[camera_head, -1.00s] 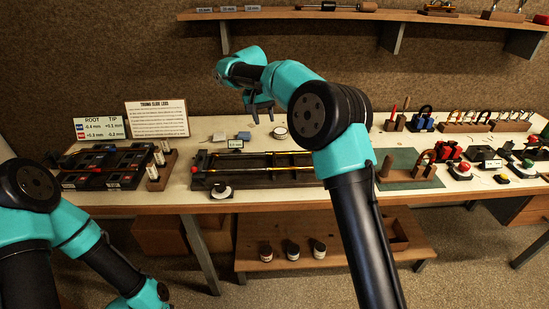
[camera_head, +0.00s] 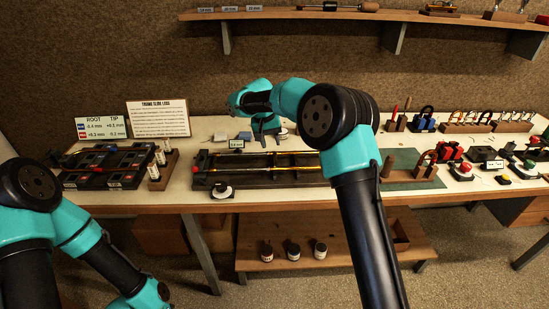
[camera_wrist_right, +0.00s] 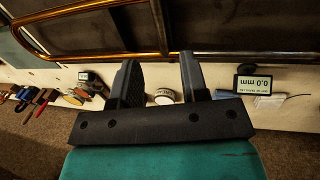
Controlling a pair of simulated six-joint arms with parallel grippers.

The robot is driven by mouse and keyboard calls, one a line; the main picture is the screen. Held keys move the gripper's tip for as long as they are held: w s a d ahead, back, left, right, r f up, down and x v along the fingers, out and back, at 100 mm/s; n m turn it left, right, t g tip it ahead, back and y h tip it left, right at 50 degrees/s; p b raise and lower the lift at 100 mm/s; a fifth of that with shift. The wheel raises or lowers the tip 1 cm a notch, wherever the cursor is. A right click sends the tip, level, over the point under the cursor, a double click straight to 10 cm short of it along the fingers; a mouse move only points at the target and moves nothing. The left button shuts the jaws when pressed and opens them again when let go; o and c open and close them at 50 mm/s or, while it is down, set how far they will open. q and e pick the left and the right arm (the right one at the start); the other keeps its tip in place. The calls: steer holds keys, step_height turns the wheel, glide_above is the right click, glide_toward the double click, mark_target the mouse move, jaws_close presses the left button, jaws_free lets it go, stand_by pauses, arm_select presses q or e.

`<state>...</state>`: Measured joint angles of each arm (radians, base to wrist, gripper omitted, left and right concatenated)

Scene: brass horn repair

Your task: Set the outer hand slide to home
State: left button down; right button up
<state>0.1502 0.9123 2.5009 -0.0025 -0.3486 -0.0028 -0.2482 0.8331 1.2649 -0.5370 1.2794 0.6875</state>
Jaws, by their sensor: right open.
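The hand slide's long brass tubes (camera_head: 255,169) lie across a dark fixture (camera_head: 206,181) in the middle of the bench. In the right wrist view the brass tubing (camera_wrist_right: 85,57) bends round in a bow at the left and runs across the top. My right gripper (camera_head: 267,136) is above the bench at the fixture's far side. Its two fingers (camera_wrist_right: 157,62) stand apart in the wrist view with nothing held between them, their tips near the brass tube; contact cannot be told. My left gripper is out of view; only my left arm shows at lower left.
A small display reading 0.0 mm (camera_head: 237,143) stands behind the fixture and also shows in the wrist view (camera_wrist_right: 252,84). A round white-topped item (camera_head: 222,191) sits at the fixture's front. A dark tray (camera_head: 104,166) and bottles (camera_head: 159,156) are left; a green mat (camera_head: 403,158) is right.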

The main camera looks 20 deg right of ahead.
mark_target(275, 159)
steer(key=f, duration=0.2)
steer(key=d+f, duration=0.1)
steer(key=f, duration=0.4)
steer(key=shift+s+d+f, duration=0.2)
steer(key=shift+f, duration=0.1)
jaws_close()
